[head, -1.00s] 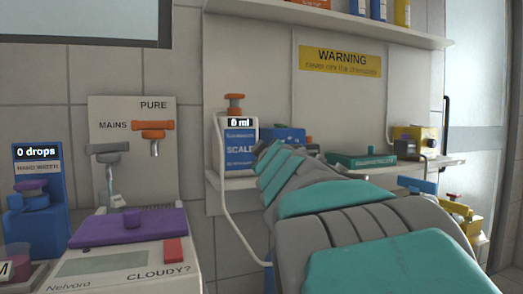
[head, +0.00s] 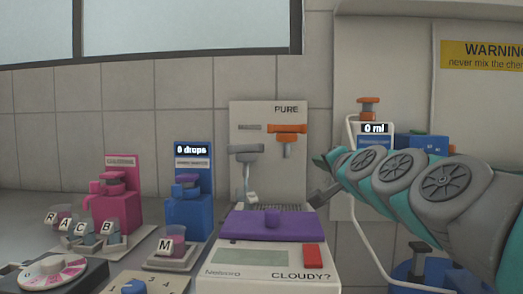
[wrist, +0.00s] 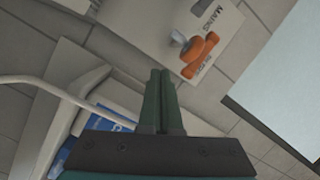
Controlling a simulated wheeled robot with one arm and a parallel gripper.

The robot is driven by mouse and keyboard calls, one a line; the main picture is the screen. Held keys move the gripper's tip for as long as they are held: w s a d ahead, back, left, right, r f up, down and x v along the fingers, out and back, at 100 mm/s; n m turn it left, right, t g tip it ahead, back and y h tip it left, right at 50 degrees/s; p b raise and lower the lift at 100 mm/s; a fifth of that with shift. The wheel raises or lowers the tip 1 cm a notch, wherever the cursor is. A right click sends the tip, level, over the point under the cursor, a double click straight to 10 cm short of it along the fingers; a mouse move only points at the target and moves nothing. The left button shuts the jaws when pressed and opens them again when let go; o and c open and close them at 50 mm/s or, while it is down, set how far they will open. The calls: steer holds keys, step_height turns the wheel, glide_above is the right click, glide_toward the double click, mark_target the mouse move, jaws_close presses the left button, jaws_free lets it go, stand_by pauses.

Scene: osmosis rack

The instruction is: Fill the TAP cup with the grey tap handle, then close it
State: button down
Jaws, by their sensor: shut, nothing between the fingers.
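The grey tap handle (head: 244,150) sits on the left of a pale wall panel (head: 240,111), with its grey spout below. The orange tap handle (head: 287,129) is to its right, under the word PURE. My gripper (wrist: 160,75) is shut and empty in the wrist view, with its fingers pointing towards the panel, apart from it. There the orange handle (wrist: 201,45) and a bit of the grey tap (wrist: 178,36) show beyond the fingertips. In the head view the gripper end (head: 325,194) is right of the panel. I cannot make out a cup marked TAP.
A purple-lidded tester (head: 272,223) marked CLOUDY? stands before the panel. Left are a blue dispenser (head: 188,215), a pink dispenser (head: 112,215), and small lettered cups, including one marked M (head: 171,241). A scale (head: 375,130) reading 0 ml is behind my arm.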

steer(key=s+a+r+m+y, duration=0.1)
steer(key=a+m+y, duration=0.25)
steer(key=a, duration=0.35)
steer(key=g+p, duration=0.1)
steer(key=p, duration=0.1)
glide_toward(259, 149)
steer(key=shift+y, duration=0.25)
steer(key=x, duration=0.6)
steer(key=shift+w+a+f, duration=0.2)
steer(key=shift+w+a, duration=0.05)
steer(key=shift+a, duration=0.2)
steer(key=shift+w, duration=0.1)
steer(key=shift+w+r+n+y, duration=0.15)
steer(key=shift+w+n+y, duration=0.05)
steer(key=shift+n+y, duration=0.2)
steer(key=shift+w+n+g+y, duration=0.3)
steer(key=shift+n+g+y, duration=0.2)
steer(key=shift+g+y, duration=0.15)
steer(key=shift+w+n+g+y, duration=0.35)
steer(key=shift+n+g+y, duration=0.15)
steer(key=shift+y, duration=0.25)
steer(key=shift+w, duration=0.15)
